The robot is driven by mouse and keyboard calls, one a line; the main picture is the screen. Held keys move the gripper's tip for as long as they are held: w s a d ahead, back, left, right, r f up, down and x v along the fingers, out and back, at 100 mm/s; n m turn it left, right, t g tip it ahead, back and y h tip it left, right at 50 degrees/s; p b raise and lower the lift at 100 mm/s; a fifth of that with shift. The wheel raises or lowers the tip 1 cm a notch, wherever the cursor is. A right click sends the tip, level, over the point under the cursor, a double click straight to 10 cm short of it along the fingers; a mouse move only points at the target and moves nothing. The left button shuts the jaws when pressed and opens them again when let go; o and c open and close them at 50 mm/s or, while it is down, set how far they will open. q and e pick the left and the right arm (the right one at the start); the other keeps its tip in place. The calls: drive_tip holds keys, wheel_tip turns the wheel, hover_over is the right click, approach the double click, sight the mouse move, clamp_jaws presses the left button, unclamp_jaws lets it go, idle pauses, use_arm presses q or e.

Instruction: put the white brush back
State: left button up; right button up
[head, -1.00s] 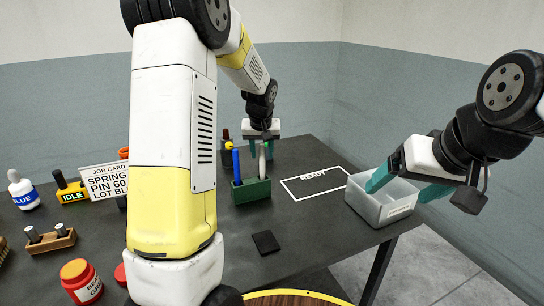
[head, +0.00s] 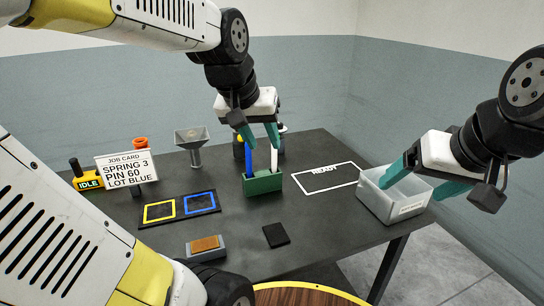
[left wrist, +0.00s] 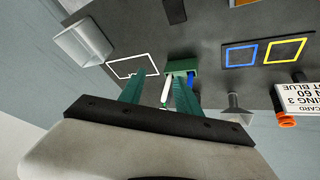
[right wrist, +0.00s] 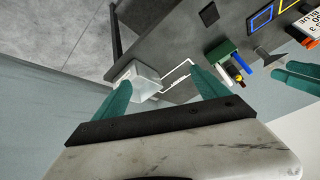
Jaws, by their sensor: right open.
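The white brush (head: 275,157) stands upright in the right part of a small green holder (head: 262,183), beside a blue brush (head: 248,152). My left gripper (head: 260,138) is over the holder, its fingers pointing down. In the left wrist view the fingers are apart and the white brush (left wrist: 166,90) shows in the gap between them. I cannot tell whether either finger touches it. The blue brush (left wrist: 190,78) is outside that gap. My right gripper (head: 424,182) is open at the clear bin (head: 385,214), one finger over its inside and one outside.
The READY outline (head: 322,178) is empty, right of the holder. A mat with yellow and blue squares (head: 180,208) lies left. A black pad (head: 276,235), a grey block with a brown top (head: 206,246), a funnel (head: 192,140) and a job card (head: 127,170) are around.

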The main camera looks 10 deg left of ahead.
use_arm(q)
drive_tip(key=s+d+f+m, duration=0.1)
drive_tip(key=s, duration=0.7)
drive_tip(key=shift+d+f+t+h, duration=0.15)
drive_tip(key=shift+d+t+h, duration=0.15)
drive_tip(key=shift+s, duration=0.1)
